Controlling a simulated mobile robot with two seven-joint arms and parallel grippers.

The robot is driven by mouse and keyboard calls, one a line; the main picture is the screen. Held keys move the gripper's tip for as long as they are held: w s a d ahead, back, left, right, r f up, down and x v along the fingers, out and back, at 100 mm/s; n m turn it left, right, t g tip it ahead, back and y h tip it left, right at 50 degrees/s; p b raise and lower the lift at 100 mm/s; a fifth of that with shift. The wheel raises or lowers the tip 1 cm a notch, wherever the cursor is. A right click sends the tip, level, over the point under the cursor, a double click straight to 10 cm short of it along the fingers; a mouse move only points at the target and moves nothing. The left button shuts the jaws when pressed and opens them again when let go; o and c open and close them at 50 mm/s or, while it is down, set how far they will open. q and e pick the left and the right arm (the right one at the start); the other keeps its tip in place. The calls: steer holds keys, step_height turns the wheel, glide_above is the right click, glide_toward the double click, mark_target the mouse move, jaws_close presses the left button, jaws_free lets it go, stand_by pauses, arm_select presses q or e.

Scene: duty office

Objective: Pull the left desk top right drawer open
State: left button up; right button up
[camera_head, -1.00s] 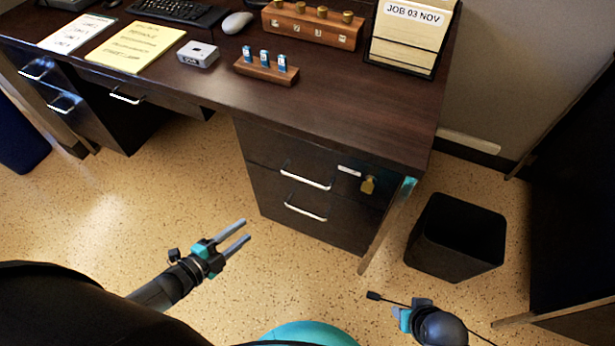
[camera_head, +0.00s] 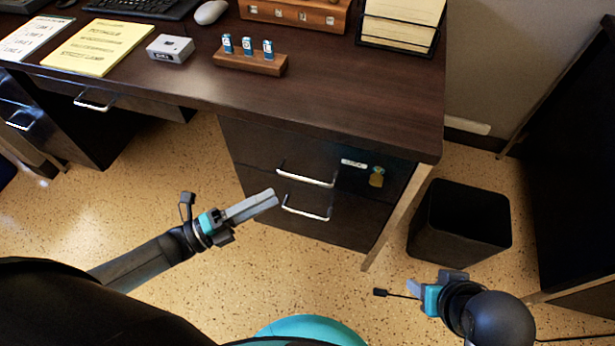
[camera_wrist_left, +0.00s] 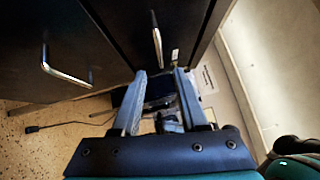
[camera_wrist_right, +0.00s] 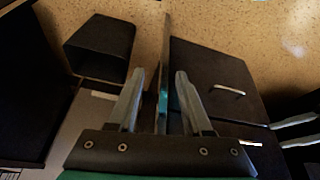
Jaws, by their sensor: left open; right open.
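The desk's right pedestal has two dark drawers. The top drawer (camera_head: 257,143) is flush shut, with a silver bar handle (camera_head: 306,177), a white label and a brass lock at its right. The lower drawer (camera_head: 345,225) has a similar handle (camera_head: 305,209). My left gripper (camera_head: 275,198) is open and empty, just left of the handles in the head view. In the left wrist view the labelled drawer's handle (camera_wrist_left: 156,45) shows beyond and between the fingers, apart from them. My right gripper (camera_wrist_right: 158,85) is open and empty, low at the right.
A black bin (camera_head: 458,225) stands right of the desk leg (camera_head: 395,220). The desk top (camera_head: 330,95) holds a small wooden rack (camera_head: 250,62), a grey box (camera_head: 170,48), papers and a mouse. The floor before the drawers is clear.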

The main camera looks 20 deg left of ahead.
mark_target(307, 178)
arm_select(q)
steer(key=shift+b+x, duration=0.7)
steer(key=shift+x, duration=4.4)
arm_select(e)
steer(key=shift+w+a+r+t+y, duration=0.4)
steer(key=shift+w+a+r+t, duration=0.1)
steer(key=shift+w+a+t, duration=0.25)
arm_select(q)
steer(key=shift+f, duration=0.1)
jaws_close()
steer(key=shift+a, duration=0.1)
